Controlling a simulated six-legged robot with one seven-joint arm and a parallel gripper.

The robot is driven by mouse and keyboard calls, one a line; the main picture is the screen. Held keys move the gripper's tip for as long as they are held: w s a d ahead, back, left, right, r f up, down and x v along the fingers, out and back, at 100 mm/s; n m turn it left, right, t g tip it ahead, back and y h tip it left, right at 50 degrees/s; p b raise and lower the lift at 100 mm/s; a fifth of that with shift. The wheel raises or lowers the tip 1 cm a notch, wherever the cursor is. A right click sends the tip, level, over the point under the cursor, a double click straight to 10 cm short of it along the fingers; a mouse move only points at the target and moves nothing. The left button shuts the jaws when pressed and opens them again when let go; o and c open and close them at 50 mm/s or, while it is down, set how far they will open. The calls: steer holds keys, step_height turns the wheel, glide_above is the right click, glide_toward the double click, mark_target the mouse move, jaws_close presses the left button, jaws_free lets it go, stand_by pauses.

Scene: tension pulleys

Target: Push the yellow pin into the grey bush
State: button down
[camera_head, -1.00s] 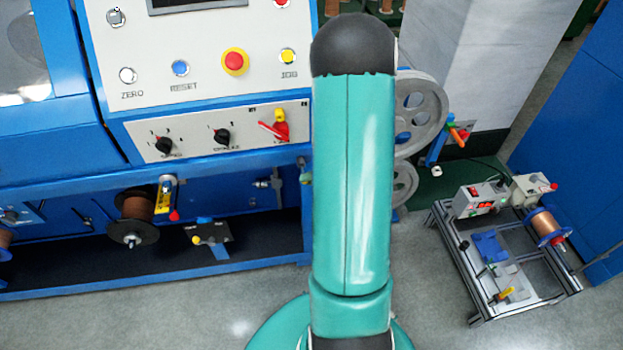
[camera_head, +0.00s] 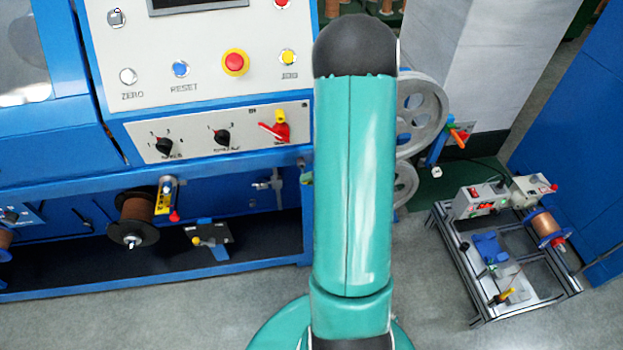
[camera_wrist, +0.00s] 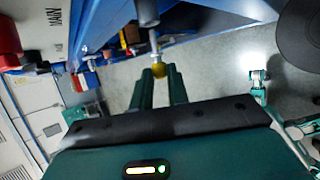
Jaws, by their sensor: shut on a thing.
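The yellow pin's rounded head (camera_wrist: 159,70) sits between the tips of my gripper (camera_wrist: 160,74) in the wrist view. The two dark green fingers are shut on it. A thin shaft runs from the yellow head up to a grey cylinder (camera_wrist: 147,11), which looks like the grey bush. The shaft appears in line with the cylinder, but I cannot tell how deep it is in it. In the head view my own teal arm hides the gripper and the pin.
A blue machine with a light control panel (camera_head: 210,60) stands at the left. A grey spoked pulley (camera_head: 422,112) shows right of my arm. A small bench frame (camera_head: 470,282) with a copper spool (camera_head: 545,224) stands at the right. The floor between is clear.

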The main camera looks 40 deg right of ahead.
steer(key=shift+w+d, duration=0.1)
steer(key=shift+w, duration=0.05)
steer(key=shift+w+d, duration=0.65)
steer(key=shift+w, duration=0.35)
steer(key=shift+w+d, duration=0.1)
steer(key=shift+w, duration=0.05)
steer(key=shift+w+d, duration=0.1)
steer(key=shift+w+d, duration=0.1)
stand_by(0.7)
steer(key=c, duration=1)
jaws_free()
steer(key=shift+c, duration=0.2)
